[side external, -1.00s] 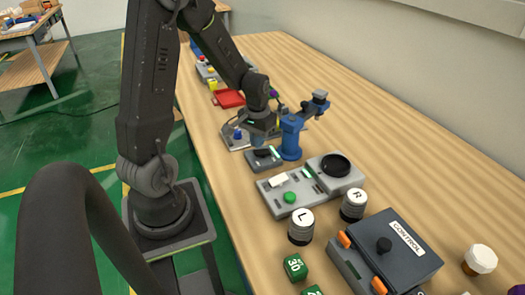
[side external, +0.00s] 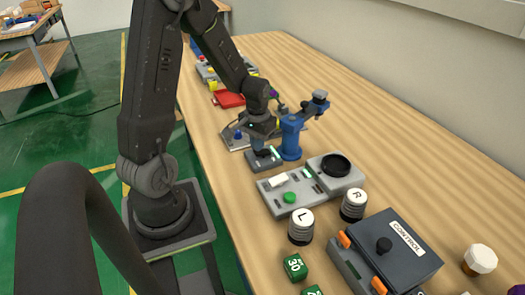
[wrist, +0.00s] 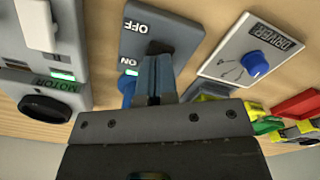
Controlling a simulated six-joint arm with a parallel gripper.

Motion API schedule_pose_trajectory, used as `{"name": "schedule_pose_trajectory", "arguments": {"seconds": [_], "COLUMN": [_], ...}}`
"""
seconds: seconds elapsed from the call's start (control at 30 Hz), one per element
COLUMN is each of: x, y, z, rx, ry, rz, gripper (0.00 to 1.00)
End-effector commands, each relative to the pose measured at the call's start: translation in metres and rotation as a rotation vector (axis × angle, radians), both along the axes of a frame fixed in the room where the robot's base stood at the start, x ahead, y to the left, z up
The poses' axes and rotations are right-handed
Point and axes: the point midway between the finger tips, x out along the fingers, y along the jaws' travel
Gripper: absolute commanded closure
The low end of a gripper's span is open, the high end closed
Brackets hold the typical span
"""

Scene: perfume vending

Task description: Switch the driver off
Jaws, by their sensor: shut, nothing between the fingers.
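A dark grey switch box (wrist: 185,38) marked OFF and ON lies under my gripper in the wrist view. A small green light shows beside its ON mark. My gripper (wrist: 158,55) is shut and empty, its fingertips at a dark switch part between the marks; whether they touch it I cannot tell. The side view shows the box (side external: 272,163) below my gripper (side external: 262,150). A pale panel (wrist: 234,42) labelled DRIVER, with a blue knob (wrist: 255,63), lies to the right in the wrist view. The fingers hide part of the box.
A blue post (side external: 290,138) stands close beside the box. A grey unit with a MOTOR label (wrist: 62,86), a green light and a black knob (wrist: 45,108) is to the left in the wrist view. A red tray (side external: 229,99) lies farther back.

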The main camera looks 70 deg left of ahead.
Motion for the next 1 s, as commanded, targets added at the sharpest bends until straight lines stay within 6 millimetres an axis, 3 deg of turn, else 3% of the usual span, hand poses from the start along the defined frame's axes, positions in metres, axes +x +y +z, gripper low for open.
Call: {"name": "schedule_pose_trajectory", "arguments": {"seconds": [1.0], "x": [0.0], "y": [0.0], "z": [-0.015], "rx": [0.0], "ry": [0.001], "rz": [0.0], "gripper": [1.0]}}
